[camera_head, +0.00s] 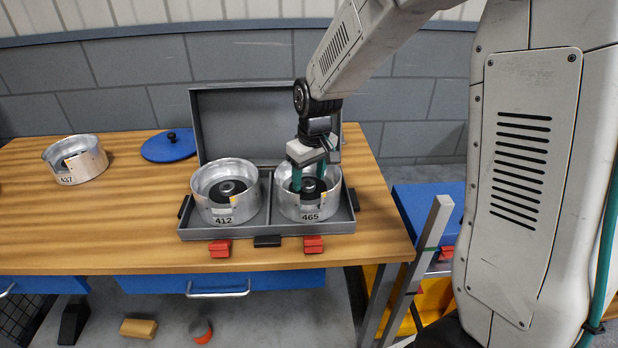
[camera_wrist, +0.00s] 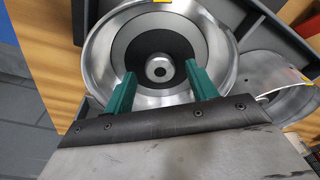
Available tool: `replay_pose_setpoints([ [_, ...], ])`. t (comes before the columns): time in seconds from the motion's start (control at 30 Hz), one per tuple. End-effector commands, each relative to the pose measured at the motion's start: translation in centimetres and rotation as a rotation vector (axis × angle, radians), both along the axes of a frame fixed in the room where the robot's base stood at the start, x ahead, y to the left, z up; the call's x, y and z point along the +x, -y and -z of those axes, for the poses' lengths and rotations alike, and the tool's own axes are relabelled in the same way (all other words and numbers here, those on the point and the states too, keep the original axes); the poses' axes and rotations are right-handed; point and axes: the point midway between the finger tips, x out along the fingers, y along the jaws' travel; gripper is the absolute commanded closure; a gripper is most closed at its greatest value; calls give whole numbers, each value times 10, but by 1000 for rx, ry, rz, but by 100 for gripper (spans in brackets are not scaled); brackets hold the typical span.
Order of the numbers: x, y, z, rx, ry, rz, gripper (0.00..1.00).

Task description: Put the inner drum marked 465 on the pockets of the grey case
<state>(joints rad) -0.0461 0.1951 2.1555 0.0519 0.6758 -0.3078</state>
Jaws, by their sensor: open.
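The drum marked 465 (camera_head: 308,212) is a silvery metal drum with a dark hub inside. It sits upright in the right pocket of the open grey case (camera_head: 345,222). My gripper (camera_head: 312,182) is open and reaches down into this drum from above. In the wrist view its two green fingers (camera_wrist: 159,80) lie over the drum's near side, apart, beside the central hub (camera_wrist: 160,69). The drum's rim (camera_wrist: 91,45) shows around them. I cannot tell whether the fingers touch the drum. A drum marked 412 (camera_head: 222,212) sits in the left pocket.
A drum marked 437 (camera_head: 88,164) stands at the table's left. A blue lid (camera_head: 168,147) lies behind the case, left of its raised cover (camera_head: 245,120). Red latches (camera_head: 220,249) are at the case front. The wooden table (camera_head: 110,225) is clear in its left middle.

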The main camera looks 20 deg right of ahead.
Motion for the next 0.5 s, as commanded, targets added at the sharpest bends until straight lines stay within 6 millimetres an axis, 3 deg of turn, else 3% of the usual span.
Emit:
replay_pose_setpoints([
  [0.3, -7, 3, -67, 0, 6, 0, 43],
  [0.5, -11, 4, -99, -1, 4, 0, 43],
])
